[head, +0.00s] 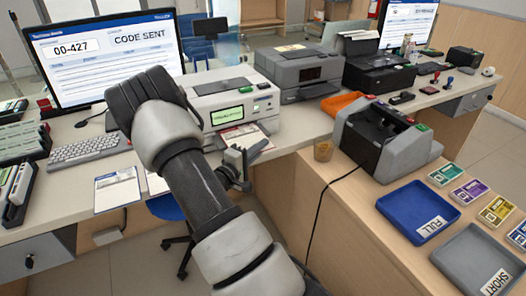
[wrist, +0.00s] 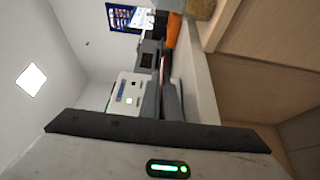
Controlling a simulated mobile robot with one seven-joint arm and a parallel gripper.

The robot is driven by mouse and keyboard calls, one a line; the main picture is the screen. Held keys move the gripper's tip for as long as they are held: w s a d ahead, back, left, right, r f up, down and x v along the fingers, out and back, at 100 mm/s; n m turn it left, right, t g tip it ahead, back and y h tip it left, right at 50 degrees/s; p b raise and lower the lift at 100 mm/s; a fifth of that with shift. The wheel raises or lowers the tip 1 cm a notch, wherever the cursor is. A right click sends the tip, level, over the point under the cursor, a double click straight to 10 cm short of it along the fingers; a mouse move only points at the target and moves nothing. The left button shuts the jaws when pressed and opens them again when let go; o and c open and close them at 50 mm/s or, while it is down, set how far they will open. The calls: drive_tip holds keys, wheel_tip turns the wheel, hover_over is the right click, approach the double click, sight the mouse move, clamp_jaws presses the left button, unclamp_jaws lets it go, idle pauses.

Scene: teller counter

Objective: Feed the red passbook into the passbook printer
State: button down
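The passbook printer (head: 232,100) is the pale machine with a lit green screen on the back counter; it also shows in the wrist view (wrist: 127,94). My gripper (head: 246,160) is just in front of and below the printer's front, over the counter edge. A thin reddish piece, seemingly the red passbook (head: 259,149), shows at its fingertips. In the wrist view a narrow red edge (wrist: 162,70) shows between the dark fingers, so the gripper seems shut on it. Most of the passbook is hidden or edge-on. Printed papers (head: 238,136) lie at the printer's front.
A grey printer (head: 300,70) stands right of the passbook printer. An orange tray (head: 340,102) and a note counter (head: 382,137) are further right. Blue (head: 395,205) and grey trays lie on the near right counter. A keyboard (head: 88,149) is at left, with a blue chair below.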

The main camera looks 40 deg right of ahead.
drive_tip(key=shift+w+d+b, duration=0.15)
drive_tip(key=shift+w+b, duration=0.05)
drive_tip(key=shift+w, duration=0.35)
drive_tip(key=shift+w+d+b, duration=0.15)
drive_tip(key=shift+w+b, duration=0.05)
drive_tip(key=shift+w, duration=0.35)
drive_tip(key=shift+w, duration=0.1)
drive_tip(key=c, duration=1.9)
unclamp_jaws()
drive_tip(key=shift+s+a+b, duration=0.1)
drive_tip(key=shift+s+a, duration=0.2)
drive_tip(key=shift+s, duration=0.85)
drive_tip(key=shift+s+a+b, duration=0.1)
drive_tip(key=shift+s+a, duration=0.15)
drive_tip(key=shift+s, duration=0.9)
drive_tip(key=shift+s+a+b, duration=0.1)
drive_tip(key=shift+s+a, duration=0.2)
drive_tip(key=shift+s, duration=0.85)
